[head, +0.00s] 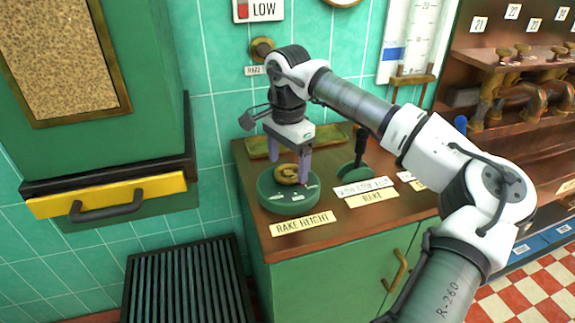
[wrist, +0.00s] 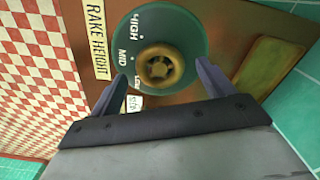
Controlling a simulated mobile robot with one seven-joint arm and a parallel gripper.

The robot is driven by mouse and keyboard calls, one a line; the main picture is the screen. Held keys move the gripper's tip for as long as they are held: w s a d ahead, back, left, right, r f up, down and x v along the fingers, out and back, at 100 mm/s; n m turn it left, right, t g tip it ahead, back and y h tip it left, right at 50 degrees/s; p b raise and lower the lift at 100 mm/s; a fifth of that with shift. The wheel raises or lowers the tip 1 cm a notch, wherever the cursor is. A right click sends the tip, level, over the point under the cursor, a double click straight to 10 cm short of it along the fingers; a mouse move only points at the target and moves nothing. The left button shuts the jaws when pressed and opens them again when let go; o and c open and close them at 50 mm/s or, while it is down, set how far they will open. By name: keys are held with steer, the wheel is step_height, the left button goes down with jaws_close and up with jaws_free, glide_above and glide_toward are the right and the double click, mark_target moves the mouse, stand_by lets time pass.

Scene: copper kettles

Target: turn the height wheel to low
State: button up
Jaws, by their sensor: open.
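The height wheel (head: 287,175) is a small brass handwheel on a round green base (head: 268,203), behind a RAKE HEIGHT label (head: 303,223). In the wrist view the wheel (wrist: 160,67) sits between my fingers, on the green dial (wrist: 193,32). HIGH and MID show on the dial; a third mark is partly hidden near my finger. No clear pointer shows on the wheel. My gripper (head: 289,170) points down over the wheel, open, one finger on each side. It also shows in the wrist view (wrist: 161,73). I cannot tell whether the fingers touch the wheel.
A lever on a green base (head: 352,172) stands close to the right of my gripper, with labels before it. A brass tray (head: 262,147) lies behind. A green cabinet with a yellow drawer (head: 108,194) is left.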

mark_target(287, 172)
step_height(287, 172, up, 12)
steer(key=shift+r, duration=0.2)
stand_by(0.4)
